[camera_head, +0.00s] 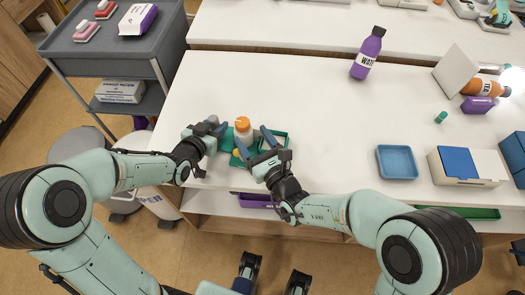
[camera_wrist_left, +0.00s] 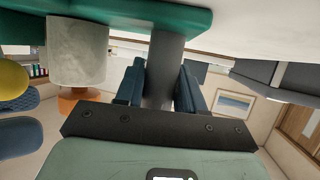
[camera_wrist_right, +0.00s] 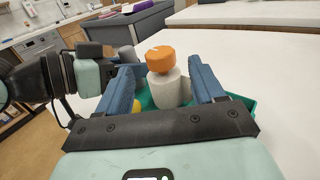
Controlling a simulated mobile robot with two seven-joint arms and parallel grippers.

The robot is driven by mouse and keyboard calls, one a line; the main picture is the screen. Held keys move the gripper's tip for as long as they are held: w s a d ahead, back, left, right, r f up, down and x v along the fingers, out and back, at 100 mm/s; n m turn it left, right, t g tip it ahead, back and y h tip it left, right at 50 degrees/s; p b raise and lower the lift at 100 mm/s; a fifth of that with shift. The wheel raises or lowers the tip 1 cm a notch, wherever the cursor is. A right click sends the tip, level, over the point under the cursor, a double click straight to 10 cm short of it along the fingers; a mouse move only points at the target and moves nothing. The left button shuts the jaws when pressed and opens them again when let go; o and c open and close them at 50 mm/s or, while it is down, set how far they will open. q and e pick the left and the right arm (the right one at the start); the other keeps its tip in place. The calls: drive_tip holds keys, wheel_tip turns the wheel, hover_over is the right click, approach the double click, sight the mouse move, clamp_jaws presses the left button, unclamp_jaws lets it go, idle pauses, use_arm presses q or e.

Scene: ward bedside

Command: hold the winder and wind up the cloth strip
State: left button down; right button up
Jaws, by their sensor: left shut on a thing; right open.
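The winder shows as a green base (camera_head: 282,138) near the table's front edge, with a white cylinder under an orange knob (camera_head: 243,123). A grey post (camera_head: 212,119) stands at its left end. My left gripper (camera_head: 211,128) is shut on this grey post (camera_wrist_left: 165,65). My right gripper (camera_head: 252,137) is open, its fingers on either side of the white cylinder (camera_wrist_right: 168,90) in the right wrist view; whether they touch it is unclear. A yellow part (camera_wrist_right: 136,106) sits beside the cylinder. I cannot make out a loose cloth strip.
On the white table (camera_head: 320,100) stand a purple bottle (camera_head: 369,53), a blue tray (camera_head: 397,161) and a blue-and-white box (camera_head: 465,166) to the right. A grey cart (camera_head: 120,55) stands at the left. The tabletop between winder and blue tray is clear.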

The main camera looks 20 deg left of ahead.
drive_tip(key=v, duration=0.5)
drive_tip(key=shift+s+d, duration=0.15)
drive_tip(key=shift+s, duration=0.05)
drive_tip(key=shift+w, duration=0.1)
drive_tip(key=w+a+r+n+g+y, duration=0.5)
drive_tip(key=w+a+r+g+y, duration=0.1)
drive_tip(key=w+r+y, duration=0.3)
drive_tip(key=n+g+h, duration=0.6)
drive_tip(key=n+g, duration=0.3)
drive_tip(key=g, duration=0.5)
approach(243, 126)
drive_tip(key=shift+w+a+f, duration=0.1)
drive_tip(key=shift+w+a, duration=0.3)
drive_tip(key=shift+w, duration=0.2)
drive_tip(key=x, duration=1.1)
drive_tip(key=shift+s+a+f, duration=0.15)
drive_tip(key=shift+a, duration=0.2)
